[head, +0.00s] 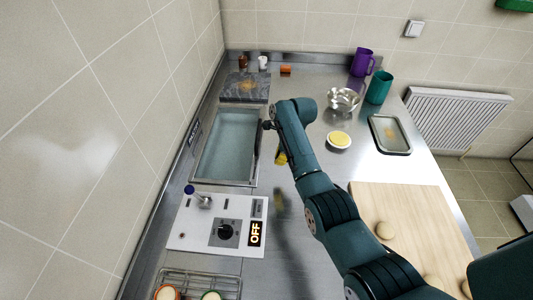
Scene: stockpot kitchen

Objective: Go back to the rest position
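My teal arm reaches from the lower right up over the counter to beside the basin (203,150). My gripper (267,127) seems to be the small dark part at the arm's far end, over the basin's right edge. Its fingers are too small and too hidden to tell whether they are open or shut. A yellow item (281,158) shows just left of the arm, partly hidden by it. I cannot tell whether it is held.
A panel (184,238) with a knob and an "OFF" display lies below the basin. A wooden board (440,205) with round pieces, a white bowl (339,147), a tray (409,148), metal bowls (343,99) and purple (361,63) and teal (378,88) jugs stand right of the arm.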

